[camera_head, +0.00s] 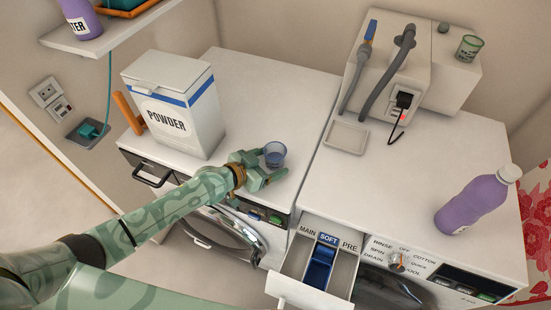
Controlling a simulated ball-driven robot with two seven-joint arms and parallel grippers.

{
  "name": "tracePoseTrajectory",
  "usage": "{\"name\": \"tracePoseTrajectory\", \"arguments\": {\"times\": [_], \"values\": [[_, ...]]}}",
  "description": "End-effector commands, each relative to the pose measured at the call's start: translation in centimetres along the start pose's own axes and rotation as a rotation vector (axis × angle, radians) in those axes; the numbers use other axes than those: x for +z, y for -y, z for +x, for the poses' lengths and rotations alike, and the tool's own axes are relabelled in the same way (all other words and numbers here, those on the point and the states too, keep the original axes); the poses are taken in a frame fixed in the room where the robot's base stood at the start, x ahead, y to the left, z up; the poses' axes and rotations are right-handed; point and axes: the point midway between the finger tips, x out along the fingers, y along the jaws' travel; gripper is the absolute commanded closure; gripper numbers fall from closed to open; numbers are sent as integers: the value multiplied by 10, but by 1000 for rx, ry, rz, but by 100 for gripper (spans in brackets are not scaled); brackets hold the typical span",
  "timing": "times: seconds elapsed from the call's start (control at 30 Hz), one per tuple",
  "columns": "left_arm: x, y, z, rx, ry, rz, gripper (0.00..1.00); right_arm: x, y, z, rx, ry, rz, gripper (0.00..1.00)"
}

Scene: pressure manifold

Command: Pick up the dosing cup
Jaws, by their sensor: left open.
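The dosing cup (275,154) is a small, clear blue cup standing upright on the white top of the left machine, near its front edge. My left gripper (272,170) is open, with its fingers at the near side of the cup. I cannot tell whether the fingers touch the cup. My left arm comes in from the lower left over the front of the machine. My right gripper is not in view.
A white POWDER box (172,110) stands left of the cup. An open detergent drawer (286,267) sticks out below right. A purple bottle (475,205), a shallow tray (346,137) and a grey unit with hoses (400,85) are on the right. The top behind the cup is clear.

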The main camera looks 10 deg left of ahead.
Motion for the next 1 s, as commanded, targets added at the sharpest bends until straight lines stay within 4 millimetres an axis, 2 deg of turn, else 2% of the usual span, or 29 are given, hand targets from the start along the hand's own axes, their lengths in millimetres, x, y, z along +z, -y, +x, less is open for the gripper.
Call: {"name": "tracePoseTrajectory", "arguments": {"times": [0.07,0.27,0.3,0.4,0.47,0.8,1.0], "values": [[1,0,6,1,1,1,25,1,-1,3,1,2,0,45],[0,0,7,1,1,2,25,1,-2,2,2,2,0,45],[0,0,7,1,1,2,31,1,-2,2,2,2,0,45],[0,0,7,0,1,1,59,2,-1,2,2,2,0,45],[0,0,6,0,1,1,73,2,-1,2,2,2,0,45],[0,0,6,0,2,1,73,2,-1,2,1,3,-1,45],[-7,0,3,0,1,2,73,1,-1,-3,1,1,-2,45]]}}
